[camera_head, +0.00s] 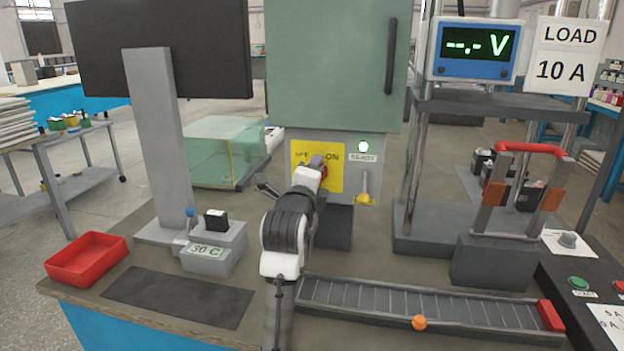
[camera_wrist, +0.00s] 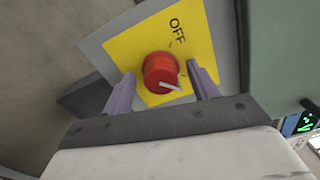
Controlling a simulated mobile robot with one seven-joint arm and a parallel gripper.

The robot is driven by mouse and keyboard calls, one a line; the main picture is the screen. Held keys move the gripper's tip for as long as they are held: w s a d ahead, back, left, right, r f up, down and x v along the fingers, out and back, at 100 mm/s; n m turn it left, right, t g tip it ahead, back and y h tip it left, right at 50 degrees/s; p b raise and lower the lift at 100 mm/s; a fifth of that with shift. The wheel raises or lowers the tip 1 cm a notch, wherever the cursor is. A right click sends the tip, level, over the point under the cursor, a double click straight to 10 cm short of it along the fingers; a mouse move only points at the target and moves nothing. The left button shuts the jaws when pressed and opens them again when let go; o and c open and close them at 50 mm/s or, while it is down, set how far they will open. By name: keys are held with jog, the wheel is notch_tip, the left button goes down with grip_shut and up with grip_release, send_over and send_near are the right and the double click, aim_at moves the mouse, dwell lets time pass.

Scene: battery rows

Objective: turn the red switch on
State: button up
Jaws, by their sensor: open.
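The red switch (camera_wrist: 158,66) is a round knob on a yellow plate (camera_wrist: 195,50) in the wrist view. Its white mark points to the lower right of that picture. The word OFF is on the plate above the knob; ON reads in the head view beside my gripper (camera_head: 318,165). My gripper (camera_wrist: 160,70) is open, with one purple finger on each side of the knob. I cannot tell whether the fingers touch it. In the head view my gripper hides most of the red switch (camera_head: 325,172) and part of the yellow plate (camera_head: 300,178).
A green cabinet door (camera_head: 330,60) is above the plate. A meter (camera_head: 475,50) shows dashes and V. A red tray (camera_head: 87,259) and a roller track (camera_head: 400,300) are on the bench.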

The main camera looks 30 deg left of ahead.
jog(key=b+v, duration=0.1)
jog(key=v, duration=1.3)
jog(key=shift+w, duration=0.1)
